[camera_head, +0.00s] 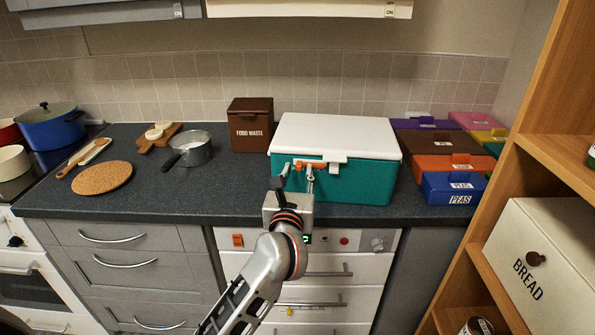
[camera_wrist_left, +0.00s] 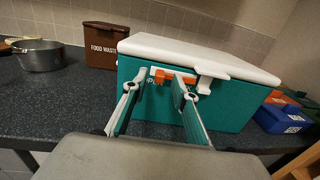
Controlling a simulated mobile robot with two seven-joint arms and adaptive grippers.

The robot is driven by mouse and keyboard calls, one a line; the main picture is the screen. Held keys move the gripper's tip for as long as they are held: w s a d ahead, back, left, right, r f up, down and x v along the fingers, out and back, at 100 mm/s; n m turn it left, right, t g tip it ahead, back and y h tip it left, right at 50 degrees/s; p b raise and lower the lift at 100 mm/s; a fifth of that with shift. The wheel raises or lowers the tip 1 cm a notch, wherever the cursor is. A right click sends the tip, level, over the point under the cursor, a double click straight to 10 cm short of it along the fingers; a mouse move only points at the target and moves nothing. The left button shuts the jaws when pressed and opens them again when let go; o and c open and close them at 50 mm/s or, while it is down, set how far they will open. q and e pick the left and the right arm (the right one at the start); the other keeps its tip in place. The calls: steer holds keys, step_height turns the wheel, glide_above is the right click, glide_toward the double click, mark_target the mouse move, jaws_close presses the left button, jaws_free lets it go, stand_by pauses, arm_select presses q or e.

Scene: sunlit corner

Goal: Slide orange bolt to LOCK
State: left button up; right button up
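The orange bolt (camera_head: 318,164) sits on the upper front of a teal box (camera_head: 350,183) with a white lid (camera_head: 335,132), just left of the lid's white latch tab. It also shows in the left wrist view (camera_wrist_left: 161,76), where the right fingertip overlaps its lower part. Lettering below it is mostly hidden by the fingers. My left gripper (camera_head: 297,176) is in front of the box, at the bolt. In the left wrist view its two fingers (camera_wrist_left: 157,86) are spread apart with nothing between them. Whether a finger touches the bolt I cannot tell. My right gripper is out of view.
A brown food waste bin (camera_head: 250,127) stands left of the box. A saucepan (camera_head: 190,150) and a cork mat (camera_head: 102,178) lie further left. Several coloured boxes, including a blue one (camera_head: 440,190), crowd the right. A wooden shelf (camera_head: 545,120) rises at the far right.

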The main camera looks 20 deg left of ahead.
mark_target(315, 166)
arm_select(q)
steer(key=shift+w+a, duration=0.1)
steer(key=shift+w, duration=0.3)
jaws_close()
steer(key=shift+w+d+b, duration=0.15)
steer(key=shift+d+b, duration=0.05)
steer(key=shift+d, duration=0.8)
steer(key=shift+w+d+b, duration=0.15)
steer(key=shift+d+b, duration=0.05)
steer(key=shift+d, duration=0.8)
jaws_free()
